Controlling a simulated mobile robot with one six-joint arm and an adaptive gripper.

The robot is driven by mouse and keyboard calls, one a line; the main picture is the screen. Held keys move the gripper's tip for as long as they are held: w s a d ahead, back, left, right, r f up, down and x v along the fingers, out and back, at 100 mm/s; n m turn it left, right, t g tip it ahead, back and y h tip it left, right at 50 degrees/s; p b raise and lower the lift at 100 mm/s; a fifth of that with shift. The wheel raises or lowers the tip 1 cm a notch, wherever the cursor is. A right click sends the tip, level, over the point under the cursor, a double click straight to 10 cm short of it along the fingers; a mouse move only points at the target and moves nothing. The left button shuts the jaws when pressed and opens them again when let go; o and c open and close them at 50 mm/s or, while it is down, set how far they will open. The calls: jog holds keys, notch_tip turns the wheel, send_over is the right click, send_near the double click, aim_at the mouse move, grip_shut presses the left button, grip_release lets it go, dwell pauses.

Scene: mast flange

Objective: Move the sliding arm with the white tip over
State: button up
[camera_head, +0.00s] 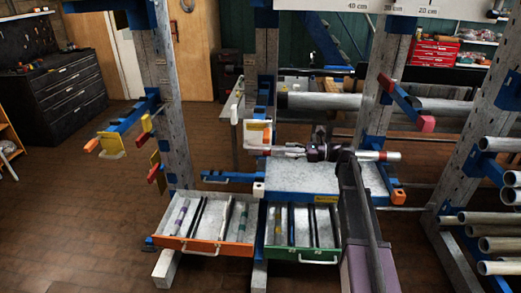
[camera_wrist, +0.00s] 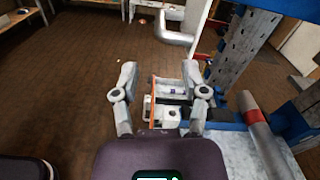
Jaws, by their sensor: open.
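The sliding arm is blue with a white block tip (camera_head: 258,190), at the front left corner of the grey shelf. What looks like the same white tip (camera_wrist: 164,115) shows between and below my fingers in the wrist view, with blue beside it. My gripper (camera_wrist: 158,74) is open, with its two fingers spread and nothing held. In the head view my gripper (camera_head: 291,152) is over the shelf, above and to the right of the white tip, apart from it. The rest of the sliding arm is mostly hidden under the shelf.
A grey tube with a red band (camera_wrist: 258,128) lies on the shelf close beside my gripper. An open orange-fronted drawer (camera_head: 203,245) and a green-fronted drawer (camera_head: 303,254) stick out below.

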aim_at(261, 149)
jog(key=a, duration=1)
jog(key=shift+w+a, duration=0.2)
jog(key=shift+a, duration=0.1)
grip_shut()
